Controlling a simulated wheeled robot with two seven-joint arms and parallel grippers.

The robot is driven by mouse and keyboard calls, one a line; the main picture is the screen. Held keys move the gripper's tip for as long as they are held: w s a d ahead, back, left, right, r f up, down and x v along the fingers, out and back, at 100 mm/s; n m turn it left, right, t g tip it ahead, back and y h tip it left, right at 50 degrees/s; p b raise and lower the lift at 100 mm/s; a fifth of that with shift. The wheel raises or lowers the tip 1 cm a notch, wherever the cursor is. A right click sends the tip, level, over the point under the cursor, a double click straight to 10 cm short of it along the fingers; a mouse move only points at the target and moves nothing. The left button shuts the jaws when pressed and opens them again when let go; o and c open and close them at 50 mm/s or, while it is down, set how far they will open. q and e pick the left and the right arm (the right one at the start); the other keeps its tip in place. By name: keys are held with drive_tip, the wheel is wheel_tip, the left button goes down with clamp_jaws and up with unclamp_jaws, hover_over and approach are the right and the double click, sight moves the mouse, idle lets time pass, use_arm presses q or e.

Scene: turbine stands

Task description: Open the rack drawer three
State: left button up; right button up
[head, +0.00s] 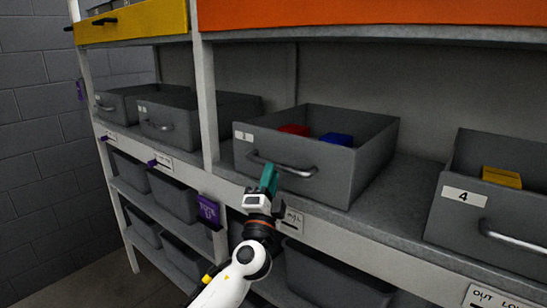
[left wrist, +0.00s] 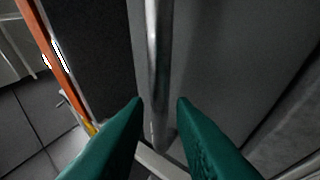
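The grey drawer (head: 345,175) beside the drawer labelled 4 holds a red block (head: 295,130) and a blue block (head: 337,139). Its own small label (head: 244,136) is too small to read surely. Its curved metal handle (head: 296,171) is on the front. My left gripper (head: 268,176) is at the left part of this handle, with teal fingers. In the left wrist view, the open fingers (left wrist: 161,105) have the handle bar (left wrist: 157,60) running between their tips. I cannot tell whether they touch it. My right gripper is not in view.
Drawer 4 (head: 460,215) with a yellow block (head: 502,177) stands at the right. Two grey drawers (head: 160,120) sit on the left of the same shelf. A rack post (head: 206,95) stands between. Lower bins (head: 335,275) sit below the shelf edge.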

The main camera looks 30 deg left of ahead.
use_arm(q)
drive_tip(key=shift+p+x, duration=0.45)
drive_tip(key=shift+x, duration=1.4)
clamp_jaws()
